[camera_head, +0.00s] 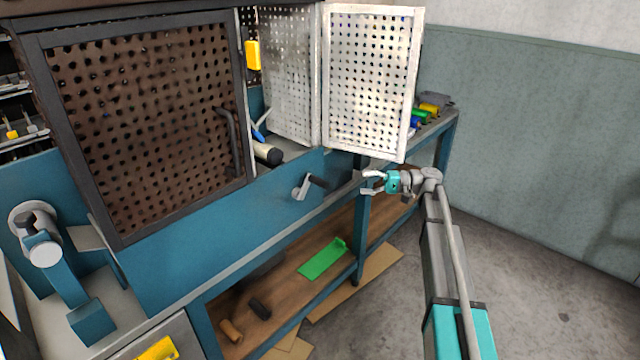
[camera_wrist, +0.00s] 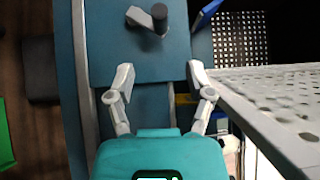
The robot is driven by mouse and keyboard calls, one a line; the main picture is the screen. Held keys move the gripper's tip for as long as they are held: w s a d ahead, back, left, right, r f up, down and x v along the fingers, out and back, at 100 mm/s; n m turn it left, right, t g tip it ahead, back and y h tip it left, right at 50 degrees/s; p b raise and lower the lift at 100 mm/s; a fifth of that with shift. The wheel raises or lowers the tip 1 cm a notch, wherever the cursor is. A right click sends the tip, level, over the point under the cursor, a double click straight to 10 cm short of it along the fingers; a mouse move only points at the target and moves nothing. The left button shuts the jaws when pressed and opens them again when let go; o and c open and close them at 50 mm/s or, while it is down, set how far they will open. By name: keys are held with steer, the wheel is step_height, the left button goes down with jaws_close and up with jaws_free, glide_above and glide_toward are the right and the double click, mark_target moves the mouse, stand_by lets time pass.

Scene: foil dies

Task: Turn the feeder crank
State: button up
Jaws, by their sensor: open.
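The feeder crank (camera_head: 302,189) is a light grey arm with a dark handle on the blue front panel of the machine in the head view. In the wrist view the crank (camera_wrist: 142,19) shows at the top, its dark knob (camera_wrist: 160,14) pointing toward the camera. My gripper (camera_head: 367,182) is open and empty, to the right of the crank and apart from it. In the wrist view the spread fingers of my gripper (camera_wrist: 160,72) point toward the crank, with a gap between the tips and the handle.
An open white perforated door (camera_head: 368,80) hangs just above my gripper; in the wrist view it (camera_wrist: 270,95) lies close by the right finger. A dark perforated door (camera_head: 145,125) is at the left. A green piece (camera_head: 323,259) lies on the lower wooden shelf. Floor at right is clear.

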mark_target(321, 183)
steer(key=a, duration=0.4)
steer(key=s+a, duration=0.1)
steer(key=a, duration=0.8)
steer(key=shift+s+r, duration=0.2)
steer(key=shift+s, duration=0.1)
jaws_close()
